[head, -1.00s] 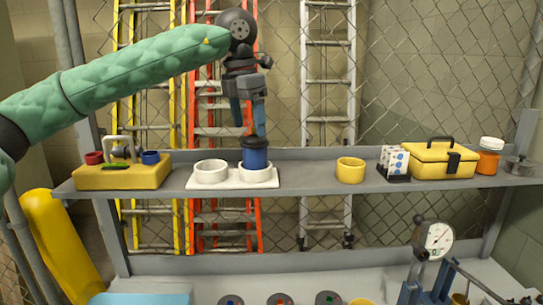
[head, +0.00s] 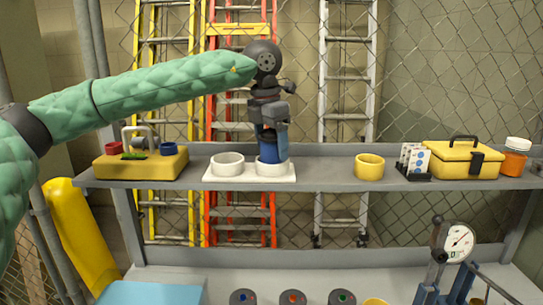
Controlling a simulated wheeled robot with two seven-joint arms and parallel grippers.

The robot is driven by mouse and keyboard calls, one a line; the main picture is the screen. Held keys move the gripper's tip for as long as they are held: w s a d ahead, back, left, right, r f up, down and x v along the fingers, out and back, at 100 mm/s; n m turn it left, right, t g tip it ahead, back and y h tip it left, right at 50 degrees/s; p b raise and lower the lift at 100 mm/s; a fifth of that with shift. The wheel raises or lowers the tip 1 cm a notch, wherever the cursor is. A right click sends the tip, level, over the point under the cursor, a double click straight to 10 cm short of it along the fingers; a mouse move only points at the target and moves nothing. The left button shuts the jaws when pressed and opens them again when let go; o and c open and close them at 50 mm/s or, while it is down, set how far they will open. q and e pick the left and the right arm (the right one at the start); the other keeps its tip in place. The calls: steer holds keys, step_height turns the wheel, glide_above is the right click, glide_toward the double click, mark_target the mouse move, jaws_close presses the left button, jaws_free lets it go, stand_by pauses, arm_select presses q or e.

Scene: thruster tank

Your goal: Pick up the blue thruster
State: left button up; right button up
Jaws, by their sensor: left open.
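The blue thruster (head: 271,154) stands upright in the right-hand ring of a white two-ring holder (head: 245,179) on the grey shelf. The holder's left ring (head: 228,165) is empty. My left gripper (head: 272,143) points down from above with its jaws open. Its fingers are at the thruster's upper part and hide its black top. I cannot tell whether they touch it. My right gripper is not in view.
On the shelf (head: 325,178), a yellow block with small coloured cups (head: 140,166) stands left and a yellow cup (head: 369,167) right. A yellow toolbox (head: 462,160) is further right. A dial gauge (head: 458,243) stands below.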

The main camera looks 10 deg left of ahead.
arm_select(q)
steer(key=shift+w+d, duration=0.1)
steer(key=shift+d, duration=0.1)
steer(key=c, duration=0.4)
steer(key=shift+a, duration=0.15)
steer(key=c, duration=0.7)
steer(key=shift+r, duration=0.1)
